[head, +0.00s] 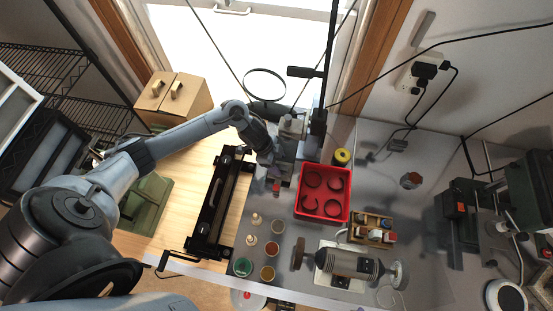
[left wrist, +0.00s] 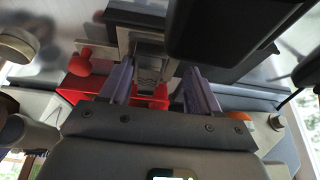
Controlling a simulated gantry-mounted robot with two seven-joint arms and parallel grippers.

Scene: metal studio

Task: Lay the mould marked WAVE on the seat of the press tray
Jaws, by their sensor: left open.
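My left gripper (head: 277,166) reaches down beside the black upright press (head: 317,125) in the head view. In the left wrist view, its two purplish fingers (left wrist: 155,72) stand apart. A small grey plate with wavy lines (left wrist: 149,75) shows between the fingers, and it looks like the WAVE mould. A red part (left wrist: 155,98) lies just below it in that view. I cannot tell whether the fingers touch the plate. The press tray's seat is hard to make out, as the arm and the press cover that area. My right gripper is not in view.
A red bin (head: 323,218) with several dark rings stands right of the gripper. A long black frame (head: 212,212) lies to its left. Small pots, a wooden rack (head: 371,229) and a motor-like cylinder (head: 350,264) stand in front. Grey bench right of the bin is partly clear.

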